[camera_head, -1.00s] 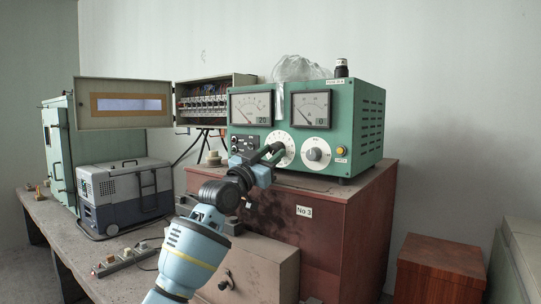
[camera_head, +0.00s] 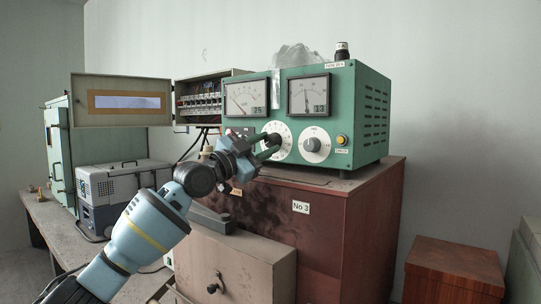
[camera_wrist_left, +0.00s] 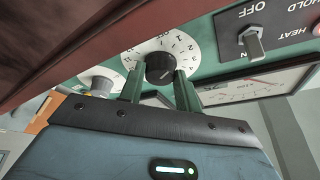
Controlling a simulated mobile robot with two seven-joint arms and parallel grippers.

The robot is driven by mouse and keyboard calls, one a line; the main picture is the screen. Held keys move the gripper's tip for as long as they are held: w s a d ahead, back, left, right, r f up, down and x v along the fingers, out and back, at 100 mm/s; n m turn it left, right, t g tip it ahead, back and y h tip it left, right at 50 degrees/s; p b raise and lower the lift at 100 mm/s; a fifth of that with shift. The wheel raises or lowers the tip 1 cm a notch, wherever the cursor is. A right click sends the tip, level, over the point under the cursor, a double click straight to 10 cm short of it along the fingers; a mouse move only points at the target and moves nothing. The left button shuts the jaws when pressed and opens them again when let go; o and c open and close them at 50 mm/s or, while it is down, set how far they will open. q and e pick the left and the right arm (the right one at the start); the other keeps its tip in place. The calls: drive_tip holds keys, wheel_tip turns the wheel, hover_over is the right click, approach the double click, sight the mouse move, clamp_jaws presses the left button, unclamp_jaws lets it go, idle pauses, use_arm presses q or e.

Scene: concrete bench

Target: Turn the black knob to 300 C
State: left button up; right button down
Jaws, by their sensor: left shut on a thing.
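The black knob (camera_wrist_left: 160,68) sits at the centre of a white numbered dial (camera_wrist_left: 176,46) on the green control box (camera_head: 368,110). My left gripper (camera_wrist_left: 160,84) has its two green fingers on either side of the knob and is shut on it. In the head view the left gripper (camera_head: 268,147) reaches the dial (camera_head: 285,137) from the lower left and partly hides it. The left meter (camera_head: 247,95) has a small readout that looks like 25. The right meter (camera_head: 309,93) has its needle near upright and a readout that looks like 13. My right gripper is not in view.
A grey knob (camera_head: 313,145) on a second white dial is just right of the held one. A toggle switch (camera_wrist_left: 254,42) marked OFF is near the gripper in the wrist view. The box stands on a red-brown cabinet (camera_head: 325,225). An open fuse box (camera_head: 200,98) is behind left.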

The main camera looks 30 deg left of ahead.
use_arm(q)
drive_tip(key=shift+w+a+f+m+g+h+b, duration=0.15)
drive_tip(key=shift+m+b, duration=0.1)
drive_tip(key=shift+m, duration=0.35)
drive_tip(key=shift+s+d+m+g+h+b, duration=0.15)
drive_tip(key=shift+m+b, duration=0.1)
drive_tip(key=shift+m, duration=0.35)
drive_tip(key=shift+w+a+m+g, duration=0.15)
drive_tip(key=shift+m+g, duration=0.15)
drive_tip(key=shift+m, duration=0.3)
drive_tip(key=m, duration=0.1)
drive_tip(key=m+g+h, duration=0.1)
drive_tip(key=m, duration=0.1)
drive_tip(key=shift+r, duration=0.35)
drive_tip(key=m+g, duration=0.1)
drive_tip(key=m, duration=0.1)
drive_tip(key=shift+r+m, duration=0.2)
drive_tip(key=shift+m, duration=0.6)
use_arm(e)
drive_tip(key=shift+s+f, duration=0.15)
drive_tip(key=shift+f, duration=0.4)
use_arm(q)
drive_tip(key=shift+f+g+p, duration=0.1)
drive_tip(key=shift+g+p, duration=0.2)
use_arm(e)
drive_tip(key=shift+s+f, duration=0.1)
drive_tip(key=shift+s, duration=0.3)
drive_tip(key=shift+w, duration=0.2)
